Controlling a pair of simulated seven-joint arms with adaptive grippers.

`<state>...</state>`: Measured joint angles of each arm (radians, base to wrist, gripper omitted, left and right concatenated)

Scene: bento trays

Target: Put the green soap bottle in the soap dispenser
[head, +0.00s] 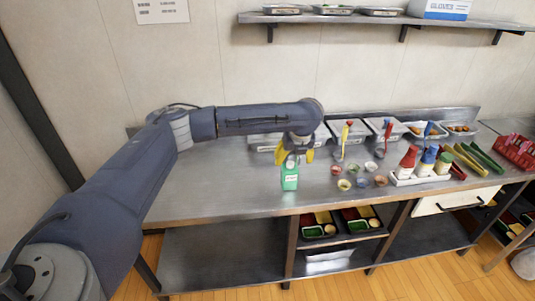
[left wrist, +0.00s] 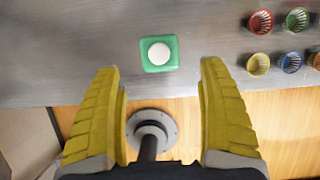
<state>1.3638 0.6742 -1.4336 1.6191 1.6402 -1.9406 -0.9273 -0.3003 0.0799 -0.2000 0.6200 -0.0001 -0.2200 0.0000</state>
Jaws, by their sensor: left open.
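The green soap bottle (head: 290,179) stands upright on the steel counter near its front edge, with a pale label on its side. In the left wrist view it is seen from above as a green square with a round white cap (left wrist: 159,54). My left gripper (head: 295,156) is over the bottle, its yellow fingers spread and empty. In the left wrist view the bottle lies just beyond and between the open fingertips (left wrist: 160,67); contact does not show. I cannot make out a soap dispenser in either view. My right gripper is not in view.
Several small coloured cups (head: 362,182) stand right of the bottle. Beyond them are a white holder (head: 420,179) with squeeze bottles and steel food bins (head: 356,132) at the back. Bento trays (head: 319,229) sit on the shelf below. The counter left of the bottle is clear.

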